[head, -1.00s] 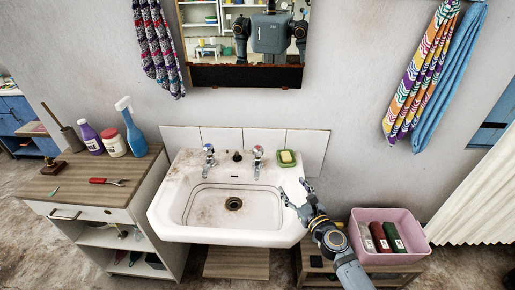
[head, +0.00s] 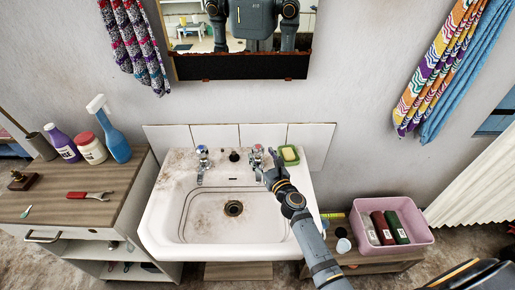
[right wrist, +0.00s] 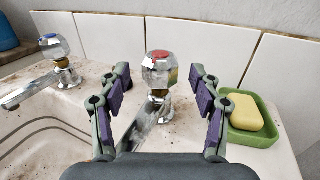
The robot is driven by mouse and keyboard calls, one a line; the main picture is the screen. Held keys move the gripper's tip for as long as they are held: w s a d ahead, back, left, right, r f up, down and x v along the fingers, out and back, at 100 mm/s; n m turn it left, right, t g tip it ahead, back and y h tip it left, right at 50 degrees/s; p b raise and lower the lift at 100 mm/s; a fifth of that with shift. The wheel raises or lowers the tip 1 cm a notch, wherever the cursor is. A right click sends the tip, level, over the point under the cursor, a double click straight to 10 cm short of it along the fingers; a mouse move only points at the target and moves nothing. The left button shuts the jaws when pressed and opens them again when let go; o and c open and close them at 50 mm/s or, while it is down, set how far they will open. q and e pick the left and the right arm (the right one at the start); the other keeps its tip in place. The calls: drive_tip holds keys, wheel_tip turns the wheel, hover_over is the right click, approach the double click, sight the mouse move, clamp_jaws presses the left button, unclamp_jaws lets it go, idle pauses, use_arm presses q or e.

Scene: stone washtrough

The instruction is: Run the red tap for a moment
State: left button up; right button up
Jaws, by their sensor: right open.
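The red tap (head: 257,154) stands at the back right of the white basin (head: 160,225). In the right wrist view its clear faceted knob (right wrist: 160,72) carries a red cap. My right gripper (head: 272,172) is open at this tap. In the right wrist view, its fingers stand on either side of the knob, with gaps on both sides. The tap's spout is partly hidden by the gripper, and no water stream can be made out. A matching tap with a blue cap (right wrist: 50,42) is to the left. My left gripper is not in view.
A green soap dish (right wrist: 256,137) with yellow soap is close to the right finger. White tiles (head: 262,135) rise behind the taps. A pink crate (head: 418,238) stands right of the basin, and a cabinet (head: 70,205) with bottles stands left.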

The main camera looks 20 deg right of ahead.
sight(261, 153)
drive_tip(key=w, duration=0.3)
drive_tip(key=shift+w+a, duration=0.2)
drive_tip(key=shift+w, duration=0.3)
drive_tip(key=c, duration=1.2)
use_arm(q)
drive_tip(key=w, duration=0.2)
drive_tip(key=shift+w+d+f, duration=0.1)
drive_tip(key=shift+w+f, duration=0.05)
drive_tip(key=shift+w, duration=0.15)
use_arm(e)
drive_tip(key=shift+o, duration=0.2)
